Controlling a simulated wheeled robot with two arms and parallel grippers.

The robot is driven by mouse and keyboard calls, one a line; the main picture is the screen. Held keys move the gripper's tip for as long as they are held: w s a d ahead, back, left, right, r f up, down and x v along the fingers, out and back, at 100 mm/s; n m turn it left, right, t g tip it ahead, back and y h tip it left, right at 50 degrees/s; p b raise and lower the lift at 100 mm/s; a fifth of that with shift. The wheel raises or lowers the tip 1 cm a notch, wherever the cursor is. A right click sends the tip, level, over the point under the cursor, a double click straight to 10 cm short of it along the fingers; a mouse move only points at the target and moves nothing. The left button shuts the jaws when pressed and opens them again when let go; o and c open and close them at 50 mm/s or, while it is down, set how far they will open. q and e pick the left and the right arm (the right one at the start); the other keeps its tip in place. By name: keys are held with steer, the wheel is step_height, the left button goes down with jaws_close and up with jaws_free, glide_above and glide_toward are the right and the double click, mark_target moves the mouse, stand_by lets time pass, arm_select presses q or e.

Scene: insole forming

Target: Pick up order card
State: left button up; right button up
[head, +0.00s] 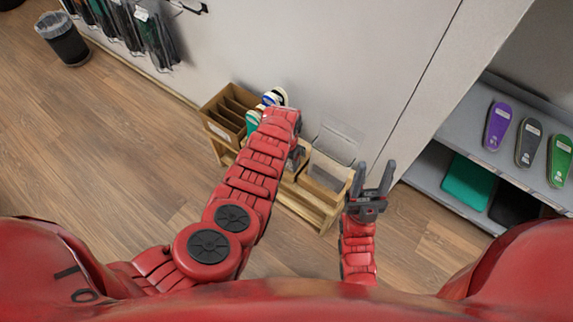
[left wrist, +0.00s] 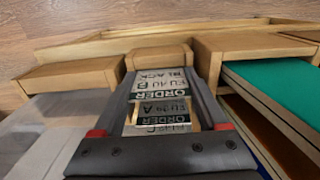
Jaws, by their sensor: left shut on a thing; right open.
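White order cards with a dark green band (left wrist: 165,90) lie between my left fingers in the left wrist view. The printing reads "ORDER", "EU 40 B BLACK" and, nearer, "EU 39 A". My left gripper (left wrist: 166,98) is shut on an order card at a small wooden holder (left wrist: 160,57). I cannot tell whether the card is clear of the holder. In the head view my left arm hides the card and most of the left gripper. My right gripper (head: 374,178) is open and empty, right of the wooden rack (head: 314,212).
A wooden box with compartments (head: 223,115) and several insoles stand behind my left arm. A teal sheet (left wrist: 285,85) lies in the rack at right. Shelves (head: 475,135) with purple, grey and green insoles are at far right. A bin (head: 63,40) stands far left.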

arm_select(q)
steer(key=shift+r, duration=0.15)
step_height(320, 180, up, 4)
steer(key=shift+r+p, duration=0.15)
steer(key=shift+p, duration=1.1)
steer(key=shift+r+p, duration=0.3)
steer(key=shift+r, duration=2.4)
steer(key=shift+w, duration=0.1)
